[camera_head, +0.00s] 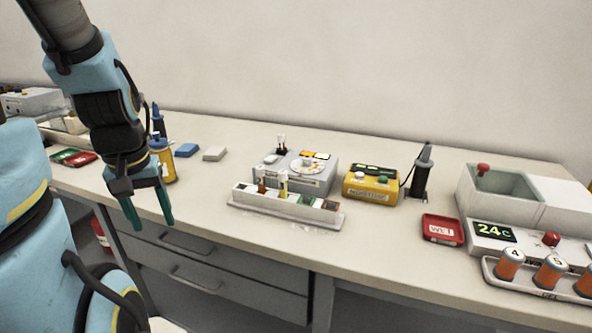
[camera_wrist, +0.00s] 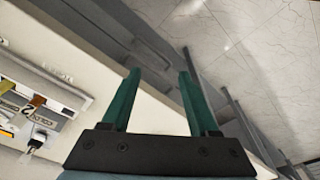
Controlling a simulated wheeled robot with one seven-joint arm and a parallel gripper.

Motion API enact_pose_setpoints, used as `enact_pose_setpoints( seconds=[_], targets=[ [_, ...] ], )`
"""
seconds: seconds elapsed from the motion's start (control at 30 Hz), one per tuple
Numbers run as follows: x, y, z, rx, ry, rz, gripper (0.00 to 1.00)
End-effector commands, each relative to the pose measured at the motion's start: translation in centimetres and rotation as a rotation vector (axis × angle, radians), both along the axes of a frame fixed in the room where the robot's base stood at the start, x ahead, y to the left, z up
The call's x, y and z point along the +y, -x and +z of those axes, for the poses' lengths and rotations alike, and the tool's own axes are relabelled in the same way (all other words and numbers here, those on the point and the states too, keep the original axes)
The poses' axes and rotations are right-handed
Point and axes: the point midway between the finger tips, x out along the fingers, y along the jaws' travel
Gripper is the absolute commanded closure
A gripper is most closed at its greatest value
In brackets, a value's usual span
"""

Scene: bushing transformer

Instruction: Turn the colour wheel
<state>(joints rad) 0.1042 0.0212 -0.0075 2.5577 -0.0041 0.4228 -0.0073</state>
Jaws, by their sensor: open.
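The colour wheel (camera_head: 305,164) is a pale round disc with small coloured marks, on top of a grey device (camera_head: 327,180) at the middle of the bench in the head view. My gripper (camera_head: 150,212) hangs to the left of it, in front of the bench's front edge, with its two green fingers apart and empty. In the wrist view my gripper (camera_wrist: 158,88) points past the bench edge towards the floor.
A white rack (camera_head: 285,211) with vials stands in front of the device. A yellow box (camera_head: 372,185) and a black holder (camera_head: 421,178) stand to its right, a yellow bottle (camera_head: 163,163) to its left. A red tray (camera_head: 442,230) lies farther right.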

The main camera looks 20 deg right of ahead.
Motion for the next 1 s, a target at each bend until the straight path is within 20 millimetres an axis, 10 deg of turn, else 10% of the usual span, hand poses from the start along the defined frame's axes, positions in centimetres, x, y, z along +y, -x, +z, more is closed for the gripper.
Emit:
enact_pose_setpoints(
  seconds=[0.17, 0.3, 0.6, 1.0],
  targets=[
    [-5.1, -4.0, 1.1, -0.046, -0.002, -0.11, 0.4],
    [-14.9, -8.0, 3.9, -0.117, 0.008, -0.269, 0.4],
    [-32.0, -7.7, 10.1, -0.228, 0.072, -0.471, 0.4],
    [-35.0, -8.3, 7.7, -0.237, 0.082, -0.492, 0.4]
  ],
)
